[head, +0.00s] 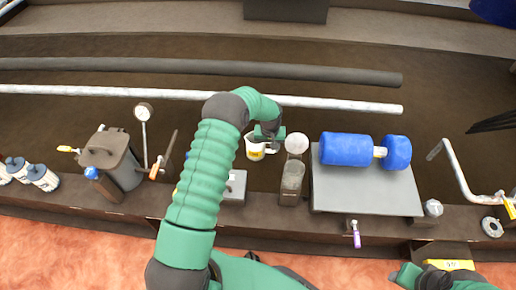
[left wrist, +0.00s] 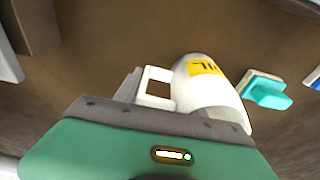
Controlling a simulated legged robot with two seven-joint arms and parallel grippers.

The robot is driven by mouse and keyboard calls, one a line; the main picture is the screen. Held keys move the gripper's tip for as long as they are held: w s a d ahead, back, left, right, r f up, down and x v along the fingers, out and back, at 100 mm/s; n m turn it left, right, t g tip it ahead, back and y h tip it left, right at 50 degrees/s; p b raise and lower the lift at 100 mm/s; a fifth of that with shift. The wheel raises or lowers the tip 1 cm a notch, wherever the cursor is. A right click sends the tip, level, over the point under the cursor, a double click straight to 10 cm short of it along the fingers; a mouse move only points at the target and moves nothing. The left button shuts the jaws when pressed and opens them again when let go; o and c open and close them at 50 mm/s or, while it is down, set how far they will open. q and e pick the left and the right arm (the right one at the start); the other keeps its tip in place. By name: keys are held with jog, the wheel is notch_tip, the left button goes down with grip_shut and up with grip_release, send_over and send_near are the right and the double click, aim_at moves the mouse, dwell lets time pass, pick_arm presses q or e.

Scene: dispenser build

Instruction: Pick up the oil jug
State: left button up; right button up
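The oil jug (head: 255,149) is a small white vessel with a yellow label, standing upright behind the bench parts near the centre of the head view. In the left wrist view the jug (left wrist: 208,88) shows its label and a square white handle on its left side. My left gripper (head: 268,134) is right at the jug, reaching down from above and partly covering it.
A grey plate (head: 365,194) with a blue cylinder (head: 346,149) lies further right. A pale pipe (head: 340,104) runs behind.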

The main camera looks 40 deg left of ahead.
pick_arm(q)
jog(key=shift+d, duration=0.1)
grip_shut()
jog(key=shift+r, duration=0.15)
jog(key=shift+r+p, duration=2.45)
jog(key=shift+r, duration=2.4)
